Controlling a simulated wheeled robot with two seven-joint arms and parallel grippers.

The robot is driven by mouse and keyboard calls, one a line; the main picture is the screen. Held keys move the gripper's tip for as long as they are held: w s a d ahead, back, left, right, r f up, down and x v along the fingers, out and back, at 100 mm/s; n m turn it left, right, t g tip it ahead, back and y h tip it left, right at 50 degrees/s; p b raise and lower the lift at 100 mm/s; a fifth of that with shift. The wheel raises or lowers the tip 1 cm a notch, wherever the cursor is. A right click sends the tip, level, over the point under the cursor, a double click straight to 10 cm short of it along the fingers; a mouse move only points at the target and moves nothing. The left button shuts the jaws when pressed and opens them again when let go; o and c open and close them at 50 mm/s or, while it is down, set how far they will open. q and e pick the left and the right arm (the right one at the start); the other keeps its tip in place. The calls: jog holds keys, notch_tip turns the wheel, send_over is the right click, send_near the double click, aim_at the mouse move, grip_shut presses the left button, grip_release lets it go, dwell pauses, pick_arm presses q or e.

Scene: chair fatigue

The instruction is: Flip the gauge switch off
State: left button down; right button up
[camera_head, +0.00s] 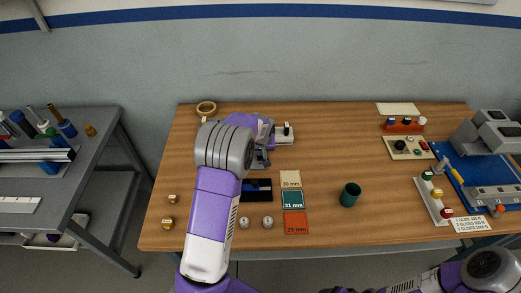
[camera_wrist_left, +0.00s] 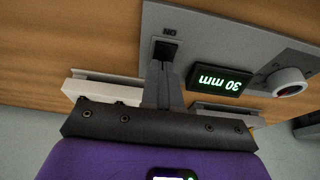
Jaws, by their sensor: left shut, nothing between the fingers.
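The gauge shows in the left wrist view as a grey panel (camera_wrist_left: 205,28), upside down there. Its black switch (camera_wrist_left: 165,48) sits beside an "ON" label, and its lit green display (camera_wrist_left: 218,80) reads 30 mm. My left gripper (camera_wrist_left: 161,68) is shut and empty, its fingertips right at the switch and hiding part of it. I cannot tell if they touch, or which way the switch is tipped. In the head view my left gripper (camera_head: 262,160) is over the back middle of the wooden table, and my arm hides most of the gauge. My right gripper is out of view.
A round knob (camera_wrist_left: 288,82) sits beside the display. On the table (camera_head: 335,155) are labelled cards (camera_head: 293,200), a green cup (camera_head: 350,195) and small knobs (camera_head: 268,222).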

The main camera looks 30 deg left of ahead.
pick_arm(q)
jog(key=shift+s+d+f, duration=0.4)
jog(key=shift+s+f, duration=0.05)
jog(key=shift+s, duration=0.3)
notch_tip(320, 180, up, 5)
jog(key=p, duration=0.3)
jog(key=shift+f, duration=0.15)
jog(key=p+v, duration=0.2)
jog(key=v, duration=0.8)
